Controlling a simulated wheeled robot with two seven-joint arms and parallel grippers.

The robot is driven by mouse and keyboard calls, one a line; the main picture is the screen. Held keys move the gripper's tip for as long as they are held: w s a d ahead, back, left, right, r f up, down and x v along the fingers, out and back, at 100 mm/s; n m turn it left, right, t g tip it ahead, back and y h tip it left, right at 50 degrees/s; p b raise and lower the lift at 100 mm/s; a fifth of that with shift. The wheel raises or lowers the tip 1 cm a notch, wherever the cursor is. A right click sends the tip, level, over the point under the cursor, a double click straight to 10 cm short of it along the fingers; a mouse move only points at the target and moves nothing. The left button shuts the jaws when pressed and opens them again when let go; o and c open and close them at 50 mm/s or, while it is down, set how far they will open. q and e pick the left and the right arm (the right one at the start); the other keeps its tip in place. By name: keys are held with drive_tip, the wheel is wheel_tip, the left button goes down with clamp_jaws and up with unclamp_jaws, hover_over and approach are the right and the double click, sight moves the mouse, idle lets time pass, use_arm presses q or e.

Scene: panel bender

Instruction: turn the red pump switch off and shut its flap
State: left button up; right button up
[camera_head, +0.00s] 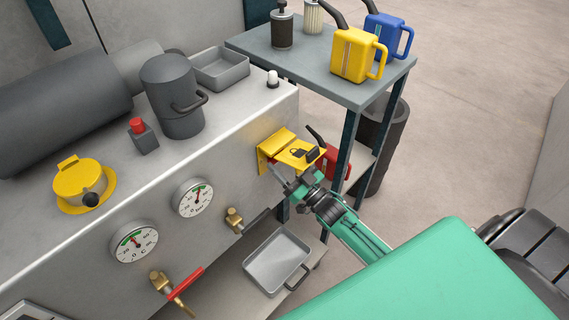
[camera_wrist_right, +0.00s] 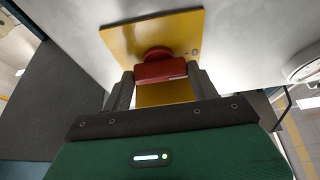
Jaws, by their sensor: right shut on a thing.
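The yellow switch plate (camera_wrist_right: 128,40) is fixed to the grey machine front. The red pump switch (camera_wrist_right: 160,71) stands out from it, its bar lying crosswise in the right wrist view. My right gripper (camera_wrist_right: 160,88) is shut on the red switch, one finger at each end of the bar. The yellow flap (camera_head: 304,153), with a dark padlock mark, is open and juts out from the machine over my right gripper (camera_head: 284,181) in the head view. It hides the switch there. My left gripper is not in view.
A grey shelf cart (camera_head: 300,62) with yellow (camera_head: 354,55) and blue (camera_head: 386,35) cans stands close behind the flap. Two gauges (camera_head: 193,198) and brass valves, one with a red lever (camera_head: 186,281), sit left of my gripper. A metal tray (camera_head: 277,262) lies below.

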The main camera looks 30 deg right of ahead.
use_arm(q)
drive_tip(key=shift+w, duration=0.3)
use_arm(e)
drive_tip(key=shift+y, duration=0.3)
drive_tip(key=o, duration=1)
use_arm(q)
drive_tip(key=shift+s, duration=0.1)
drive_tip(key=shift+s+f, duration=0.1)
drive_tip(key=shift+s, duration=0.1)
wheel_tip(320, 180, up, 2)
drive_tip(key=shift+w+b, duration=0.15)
drive_tip(key=shift+b, duration=0.25)
use_arm(e)
drive_tip(key=v, duration=1.3)
drive_tip(key=shift+s+d+f, duration=0.1)
drive_tip(key=shift+s, duration=0.3)
